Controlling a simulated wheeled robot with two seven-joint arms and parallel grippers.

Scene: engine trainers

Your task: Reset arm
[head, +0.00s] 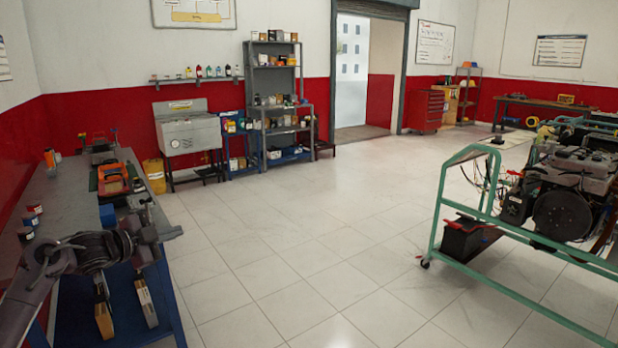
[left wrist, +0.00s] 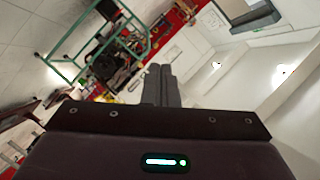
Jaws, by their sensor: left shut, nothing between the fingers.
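My left arm (head: 38,285) comes in from the lower left in the head view, over the front of the grey workbench. My left gripper (head: 170,234) points to the right beside the bench's edge, with nothing in it. In the left wrist view the two dark fingers (left wrist: 161,75) lie side by side, closed together and empty. My right gripper shows in neither view.
The grey workbench (head: 68,203) on the left bears small cans (head: 30,218) and an orange tray (head: 112,180). An engine trainer on a green frame (head: 437,205) stands at the right. Tiled floor (head: 300,240) between them is clear. Shelves (head: 275,100) stand behind.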

